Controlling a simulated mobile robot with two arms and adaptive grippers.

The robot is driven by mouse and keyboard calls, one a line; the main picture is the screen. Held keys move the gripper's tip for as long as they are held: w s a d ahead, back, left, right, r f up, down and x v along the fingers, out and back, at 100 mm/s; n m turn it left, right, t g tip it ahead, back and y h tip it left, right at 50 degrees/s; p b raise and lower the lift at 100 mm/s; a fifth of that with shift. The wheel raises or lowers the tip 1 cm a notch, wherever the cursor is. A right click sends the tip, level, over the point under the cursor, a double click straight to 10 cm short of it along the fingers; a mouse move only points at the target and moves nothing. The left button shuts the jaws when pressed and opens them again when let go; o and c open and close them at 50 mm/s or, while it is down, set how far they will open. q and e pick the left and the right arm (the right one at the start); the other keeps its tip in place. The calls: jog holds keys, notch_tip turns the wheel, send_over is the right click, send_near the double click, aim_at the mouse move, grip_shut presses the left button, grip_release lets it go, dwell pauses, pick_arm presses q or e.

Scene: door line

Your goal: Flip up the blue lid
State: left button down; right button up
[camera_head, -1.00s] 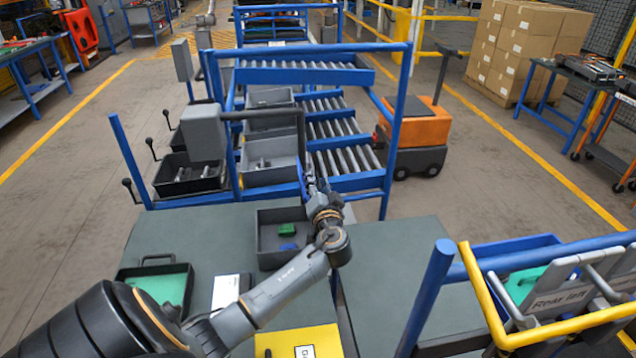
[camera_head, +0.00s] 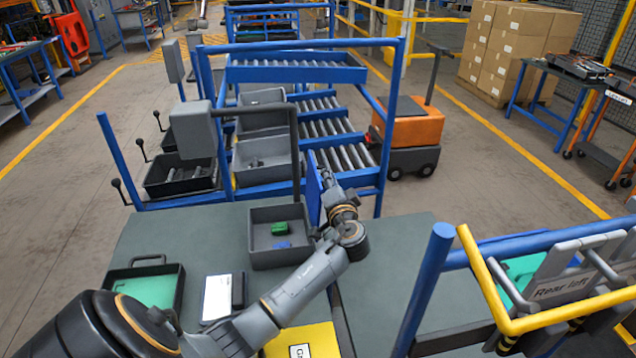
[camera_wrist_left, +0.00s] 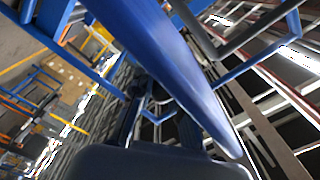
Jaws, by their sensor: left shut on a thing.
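The blue lid (camera_head: 313,189) shows in the head view as a narrow upright panel, seen nearly edge-on, beside the right side of the grey bin on the table. My left gripper (camera_head: 325,180) is at the lid's right side and is shut on it; the fingertips are mostly hidden in the head view. In the left wrist view the blue lid (camera_wrist_left: 165,55) crosses the picture as a wide, slanted, blurred blue surface close to the camera. My right gripper is not in view.
The grey bin (camera_head: 256,254) holds a green piece (camera_head: 279,228) and a blue piece (camera_head: 281,245). Behind it stands a blue roller rack (camera_head: 390,115) with grey bins. A green-lined tray (camera_head: 151,288), a white panel (camera_head: 217,298) and a yellow panel (camera_head: 280,345) lie nearby.

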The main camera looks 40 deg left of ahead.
pick_arm(q)
jog(key=shift+d+f, duration=0.2)
jog(key=shift+f, duration=0.25)
jog(key=c, duration=1.4)
grip_release()
jog(key=shift+w, duration=0.1)
jog(key=shift+a+r, duration=0.1)
jog(key=shift+r, duration=0.1)
jog(key=shift+r, duration=0.15)
notch_tip(320, 180, up, 10)
jog(key=shift+f, duration=0.2)
